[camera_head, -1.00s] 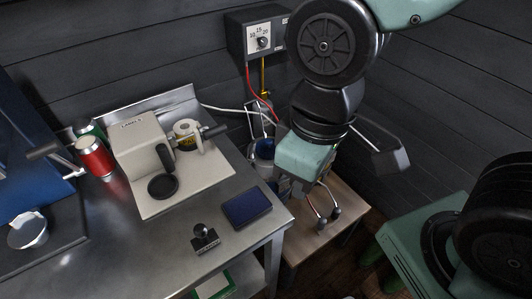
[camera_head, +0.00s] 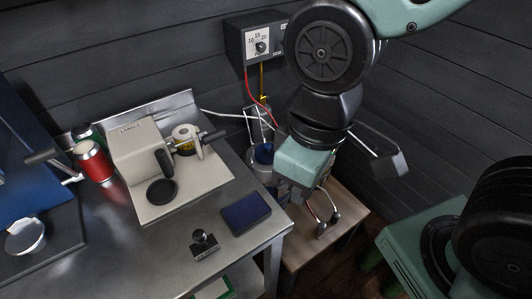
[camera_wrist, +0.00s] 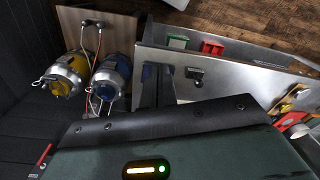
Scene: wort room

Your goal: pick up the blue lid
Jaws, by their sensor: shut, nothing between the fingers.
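The blue lid (camera_wrist: 106,88) sits on a metal canister with a wire bail, in the left part of the wrist view. In the head view the blue lid (camera_head: 263,152) shows just behind and left of my arm's end, partly covered. My gripper (camera_wrist: 157,72) shows as two dark fingers to the right of the blue-lidded canister in the wrist view, shut and empty, apart from the lid. In the head view the fingertips are hard to make out under the teal housing.
A yellow-lidded canister (camera_wrist: 62,84) stands close beside the blue-lidded one.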

